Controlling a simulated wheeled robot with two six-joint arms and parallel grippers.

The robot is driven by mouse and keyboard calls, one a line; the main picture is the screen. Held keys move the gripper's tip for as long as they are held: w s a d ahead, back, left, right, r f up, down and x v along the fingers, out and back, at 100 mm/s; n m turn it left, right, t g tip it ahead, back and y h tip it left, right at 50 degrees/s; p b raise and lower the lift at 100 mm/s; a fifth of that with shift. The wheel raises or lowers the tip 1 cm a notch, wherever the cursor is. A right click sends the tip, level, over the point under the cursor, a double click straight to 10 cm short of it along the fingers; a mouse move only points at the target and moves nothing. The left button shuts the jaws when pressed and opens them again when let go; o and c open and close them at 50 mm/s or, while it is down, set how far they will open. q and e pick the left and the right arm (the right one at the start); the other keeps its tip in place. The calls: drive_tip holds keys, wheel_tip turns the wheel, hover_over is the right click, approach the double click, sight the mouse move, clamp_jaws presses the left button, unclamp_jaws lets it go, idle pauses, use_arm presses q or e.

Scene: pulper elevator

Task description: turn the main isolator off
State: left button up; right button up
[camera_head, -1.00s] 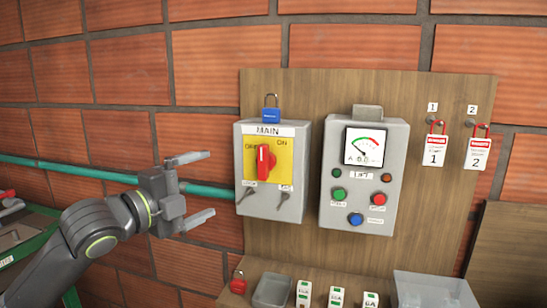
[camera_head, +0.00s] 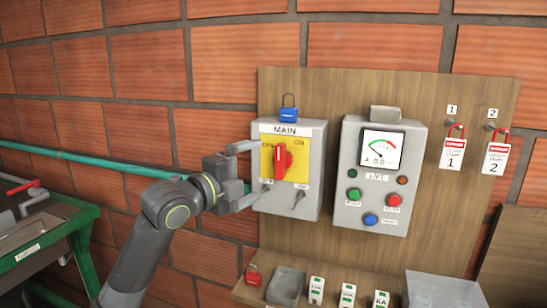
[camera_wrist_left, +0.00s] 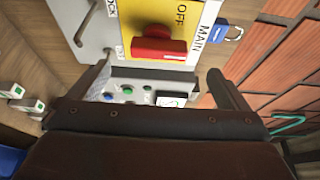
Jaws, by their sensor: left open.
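The main isolator is a grey box (camera_head: 308,143) labelled MAIN on a wooden board, with a red rotary handle (camera_head: 283,160) on a yellow plate (camera_head: 300,167). The handle stands roughly upright. It also shows large in the left wrist view, as a red handle (camera_wrist_left: 158,46) beside the word OFF. My left gripper (camera_head: 243,175) is open at the box's left side, its fingers pointing toward the box. In the left wrist view the left gripper's fingers (camera_wrist_left: 160,92) are spread with nothing between them, and the handle lies beyond them. My right gripper is not in view.
A blue padlock (camera_head: 289,114) sits atop the isolator box. A meter box (camera_head: 378,175) with buttons stands to its right. Tags (camera_head: 453,155) hang further right. A red padlock (camera_head: 253,276) and a small tray (camera_head: 286,287) sit on the ledge below.

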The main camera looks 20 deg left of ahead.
sight(276, 162)
use_arm(q)
drive_tip(key=p+x, duration=0.2)
drive_tip(key=x, duration=0.6)
drive_tip(key=shift+r+p, duration=0.1)
drive_tip(key=shift+p, duration=0.25)
drive_tip(key=shift+w+d, duration=0.25)
drive_tip(key=shift+w, duration=0.2)
drive_tip(key=shift+c, duration=0.5)
drive_tip(key=c, duration=0.9)
